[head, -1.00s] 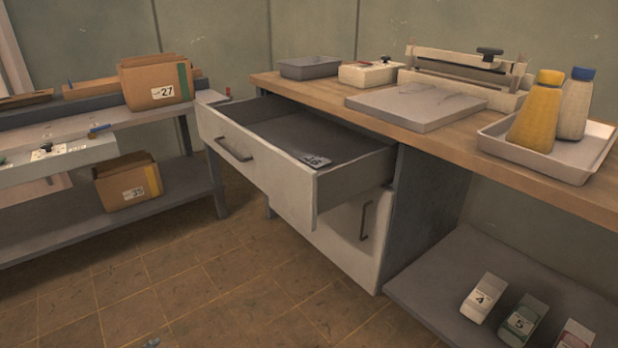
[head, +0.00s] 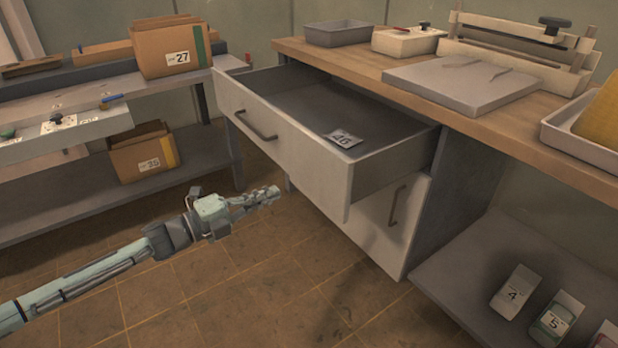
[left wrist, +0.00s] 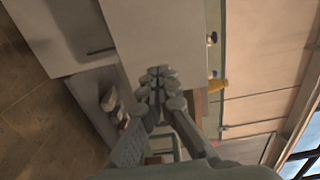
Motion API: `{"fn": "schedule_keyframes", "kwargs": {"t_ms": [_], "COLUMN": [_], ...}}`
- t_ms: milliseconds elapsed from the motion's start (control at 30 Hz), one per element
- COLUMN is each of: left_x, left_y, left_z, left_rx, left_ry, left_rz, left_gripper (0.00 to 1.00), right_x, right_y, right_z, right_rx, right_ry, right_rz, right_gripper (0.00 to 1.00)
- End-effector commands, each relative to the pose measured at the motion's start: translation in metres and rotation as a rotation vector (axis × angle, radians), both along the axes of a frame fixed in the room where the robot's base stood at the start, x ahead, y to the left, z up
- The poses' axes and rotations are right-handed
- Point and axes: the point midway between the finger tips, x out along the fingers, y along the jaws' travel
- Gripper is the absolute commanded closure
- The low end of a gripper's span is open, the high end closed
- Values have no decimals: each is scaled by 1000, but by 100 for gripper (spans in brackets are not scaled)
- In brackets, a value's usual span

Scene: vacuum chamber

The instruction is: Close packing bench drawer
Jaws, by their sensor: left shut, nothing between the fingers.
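The packing bench drawer (head: 285,150) is pulled well out from under the wooden bench top in the head view. Its pale front has a dark bar handle (head: 256,125), and a small packet marked 46 (head: 343,138) lies inside. My left gripper (head: 275,192) is shut and empty, in front of the drawer's front face and below the handle in the picture, apart from it as far as I can tell. In the left wrist view its fingers (left wrist: 158,82) are together before a pale panel (left wrist: 160,35). My right gripper is not in view.
A lower door (head: 395,215) with a handle sits under the drawer. The bench top (head: 380,68) carries a grey tray (head: 337,33) and a sealer (head: 515,55). A shelf unit with boxes (head: 172,48) stands at left. The floor in front is clear.

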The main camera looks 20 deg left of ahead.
Motion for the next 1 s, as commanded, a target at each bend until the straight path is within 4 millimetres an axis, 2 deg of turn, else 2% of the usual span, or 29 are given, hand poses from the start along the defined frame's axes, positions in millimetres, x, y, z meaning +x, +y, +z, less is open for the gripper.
{"fn": "schedule_keyframes", "kwargs": {"t_ms": [33,200,433,633,1000], "left_x": [11,40,69,80,81], "left_y": [-8,-31,-54,-62,-63], "left_z": [4,3,2,1,0], "left_rx": [-2,-3,-2,-2,-1], "left_ry": [-5,-3,0,1,2], "left_rz": [0,1,1,1,1], "left_gripper": [100,100,100,100,100], "right_x": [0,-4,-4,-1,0], "right_y": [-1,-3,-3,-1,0], "right_z": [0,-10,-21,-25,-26], "right_rx": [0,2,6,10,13], "right_ry": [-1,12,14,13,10], "right_rz": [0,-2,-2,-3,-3], "right_gripper": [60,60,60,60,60]}}
